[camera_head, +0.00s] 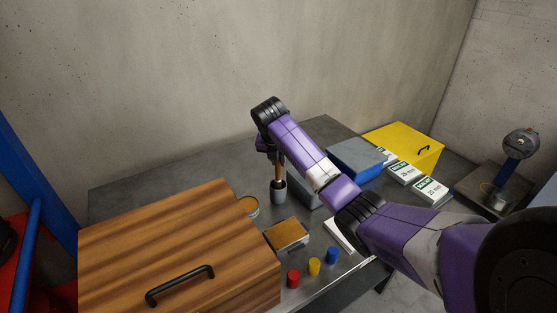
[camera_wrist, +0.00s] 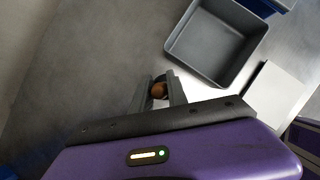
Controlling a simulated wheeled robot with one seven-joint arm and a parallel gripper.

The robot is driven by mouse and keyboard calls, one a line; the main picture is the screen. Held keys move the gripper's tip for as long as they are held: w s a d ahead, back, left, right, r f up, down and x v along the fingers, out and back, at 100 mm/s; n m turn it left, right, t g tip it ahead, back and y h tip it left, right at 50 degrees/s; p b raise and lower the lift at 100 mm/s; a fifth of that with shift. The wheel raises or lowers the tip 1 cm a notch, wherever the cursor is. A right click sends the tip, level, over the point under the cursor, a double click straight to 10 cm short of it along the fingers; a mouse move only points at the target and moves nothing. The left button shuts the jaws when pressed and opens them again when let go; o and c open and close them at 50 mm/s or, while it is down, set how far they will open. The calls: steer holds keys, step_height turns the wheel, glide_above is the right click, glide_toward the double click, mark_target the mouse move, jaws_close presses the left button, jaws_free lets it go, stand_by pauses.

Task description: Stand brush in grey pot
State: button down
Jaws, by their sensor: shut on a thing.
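The brush (camera_head: 279,172) has an orange-brown handle and stands roughly upright below my gripper (camera_head: 272,152). The pot stands upright on the grey table. In the wrist view, my gripper (camera_wrist: 160,90) is shut on the brush, whose round brown handle end (camera_wrist: 159,90) shows between the fingers.
A wooden box with a black handle (camera_head: 150,240) fills the front left. A grey tray (camera_wrist: 215,45) is close by. The back left table is clear.

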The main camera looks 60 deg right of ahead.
steer(key=c, duration=1.2)
jaws_free()
steer(key=shift+c, duration=0.2)
steer(key=shift+r, duration=0.1)
steer(key=b+v, duration=0.1)
steer(key=v, duration=0.6)
steer(key=shift+a+r, duration=0.25)
steer(key=shift+s, duration=0.15)
